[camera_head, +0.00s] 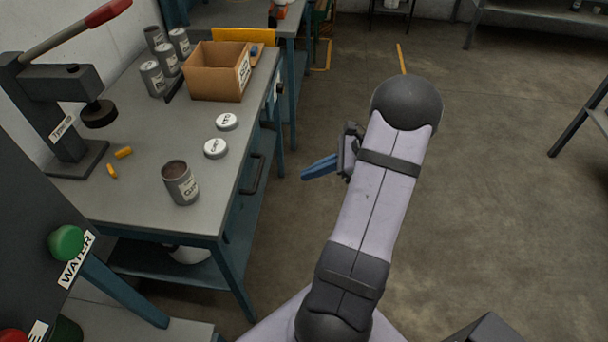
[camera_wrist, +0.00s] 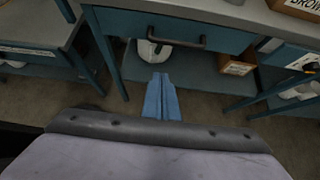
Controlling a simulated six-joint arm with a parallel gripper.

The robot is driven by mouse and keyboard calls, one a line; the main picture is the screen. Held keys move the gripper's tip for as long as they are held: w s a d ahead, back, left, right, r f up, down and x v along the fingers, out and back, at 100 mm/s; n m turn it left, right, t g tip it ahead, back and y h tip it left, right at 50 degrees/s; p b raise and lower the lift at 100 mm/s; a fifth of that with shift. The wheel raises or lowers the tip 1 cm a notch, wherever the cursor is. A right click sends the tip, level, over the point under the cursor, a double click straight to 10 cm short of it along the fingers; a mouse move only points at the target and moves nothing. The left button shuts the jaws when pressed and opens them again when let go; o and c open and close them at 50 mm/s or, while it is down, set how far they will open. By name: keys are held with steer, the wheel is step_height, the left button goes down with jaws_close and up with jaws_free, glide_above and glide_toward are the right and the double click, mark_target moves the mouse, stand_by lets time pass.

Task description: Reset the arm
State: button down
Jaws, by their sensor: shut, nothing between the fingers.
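My gripper (camera_head: 306,173) shows in the head view as blue fingers pointing left, to the right of the workbench and over the floor. In the wrist view the blue fingers (camera_wrist: 162,88) lie together, shut and empty, in front of the bench's drawer front and lower shelf. My pale arm rises from the bottom of the head view to a dark rounded joint at the upper right. Nothing touches the fingers.
The grey workbench (camera_head: 138,206) at left holds an open tin (camera_head: 180,183), two white lids (camera_head: 215,148), a cardboard box (camera_head: 217,72), several grey tins (camera_head: 153,78) and a red-handled press (camera_head: 60,110). A drawer handle (camera_head: 253,174) juts from its side. Floor at right is clear.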

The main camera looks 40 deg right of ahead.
stand_by(0.3)
steer(key=s+a+f+n+g+h, duration=0.1)
steer(key=s+f+n+g, duration=0.3)
steer(key=s+f+n, duration=0.4)
steer(key=s+a+n+g+h, duration=0.2)
steer(key=s+a+n+g, duration=0.3)
steer(key=s, duration=0.4)
steer(key=w+a+r+n+t+h, duration=0.1)
steer(key=w+a+r+n+h, duration=0.15)
steer(key=a+r+n, duration=0.4)
steer(key=w+a+r+n+t+h, duration=0.1)
steer(key=w+a+r+n+h, duration=0.15)
steer(key=a+n, duration=0.75)
step_height(320, 180, up, 13)
steer(key=a+m+p, duration=0.2)
steer(key=p, duration=1)
steer(key=shift+y+p, duration=0.35)
steer(key=shift+y, duration=0.05)
